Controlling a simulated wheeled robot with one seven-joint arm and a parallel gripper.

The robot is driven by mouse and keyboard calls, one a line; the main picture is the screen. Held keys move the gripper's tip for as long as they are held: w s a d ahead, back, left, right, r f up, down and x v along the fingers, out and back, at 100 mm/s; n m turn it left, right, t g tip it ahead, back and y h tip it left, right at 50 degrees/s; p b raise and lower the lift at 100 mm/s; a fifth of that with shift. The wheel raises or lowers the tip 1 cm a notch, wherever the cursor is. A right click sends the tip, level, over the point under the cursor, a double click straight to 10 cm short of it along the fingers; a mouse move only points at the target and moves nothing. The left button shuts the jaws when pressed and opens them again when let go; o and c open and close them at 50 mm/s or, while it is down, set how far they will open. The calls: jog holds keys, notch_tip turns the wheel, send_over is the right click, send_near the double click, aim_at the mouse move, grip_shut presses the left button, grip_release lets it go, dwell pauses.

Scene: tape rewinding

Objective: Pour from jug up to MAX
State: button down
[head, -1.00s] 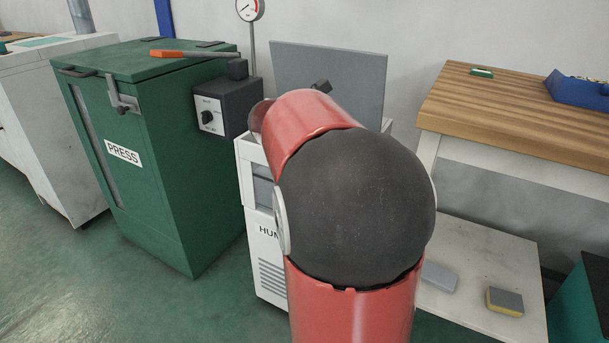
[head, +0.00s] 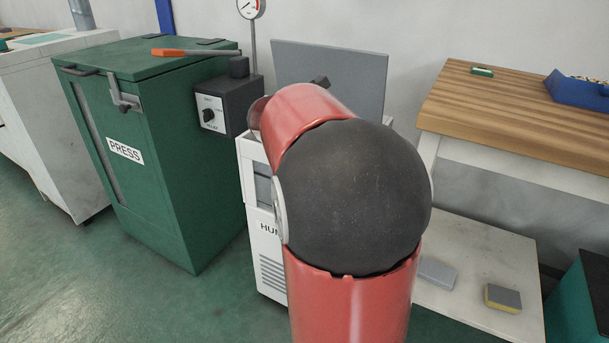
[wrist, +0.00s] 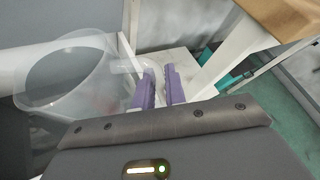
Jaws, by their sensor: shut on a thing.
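In the wrist view a clear, see-through jug (wrist: 70,78) is at the left, its round mouth toward the camera. My gripper (wrist: 160,84) has two purple fingers shut on the jug's handle (wrist: 128,66). The jug looks tilted; I cannot make out any liquid level in it. In the head view a white machine (head: 270,258) lettered "HUM" stands behind my red and black arm, with a grey raised lid (head: 335,72). My arm hides the gripper, most of the machine's top and any MAX mark.
A green PRESS cabinet (head: 165,215) with a dark dial box (head: 222,106) and a gauge (head: 251,9) stands left of the machine. A wooden-topped bench (head: 500,115) is at the right. Its lower shelf (head: 470,300) holds a yellow-grey sponge (head: 502,298) and a grey block (head: 438,272).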

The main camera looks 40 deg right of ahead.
jog(key=shift+s+d+r+n+g+p, duration=0.1)
jog(key=shift+r+n+g+p, duration=0.3)
jog(key=shift+p, duration=0.9)
jog(key=shift+s+d+r+n+p, duration=0.1)
jog(key=shift+r+p, duration=0.55)
jog(key=shift+p, duration=0.65)
jog(key=shift+w+r, duration=0.1)
jog(key=shift+r+n+p, duration=0.3)
jog(key=shift+r+p, duration=0.2)
jog(key=shift+p, duration=0.05)
jog(key=shift+f, duration=0.1)
jog(key=shift+w+a+f, duration=0.1)
jog(key=shift+a+f, duration=0.05)
jog(key=shift+w+r+n+g, duration=0.1)
jog(key=shift+r+n+g, duration=0.2)
jog(key=shift+r, duration=0.2)
jog(key=shift+r, duration=0.2)
jog(key=shift+w+r+n, duration=0.15)
jog(key=shift+r+n, duration=0.15)
jog(key=shift+r, duration=0.05)
